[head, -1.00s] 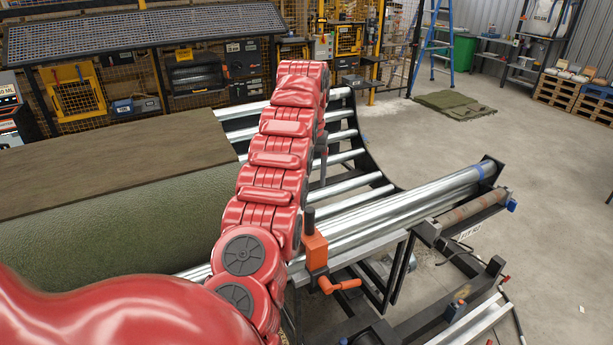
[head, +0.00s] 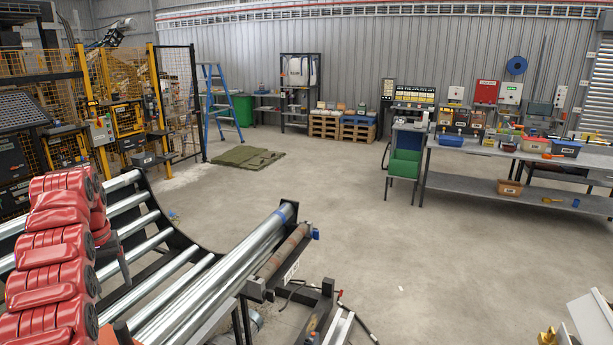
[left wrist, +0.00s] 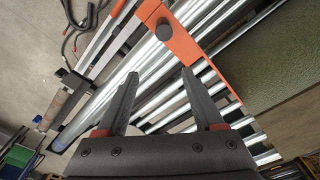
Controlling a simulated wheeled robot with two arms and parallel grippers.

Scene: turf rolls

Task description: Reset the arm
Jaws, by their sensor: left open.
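My left gripper (left wrist: 160,74) is open and empty in the left wrist view, its two dark fingers spread above the shiny metal rollers of the roller stand. In the head view my red left arm stands upright at the left edge, in front of the rollers (head: 152,247); its gripper cannot be made out there. Green turf (left wrist: 284,82) lies at the right of the left wrist view, apart from the fingers. My right gripper is not in view.
An orange bracket with a black knob (left wrist: 195,50) sits close beyond the fingers. In the head view a grey workbench (head: 475,149) with bins stands at the right, a blue ladder (head: 217,108) and folded green mats (head: 248,157) at the back. The middle floor is clear.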

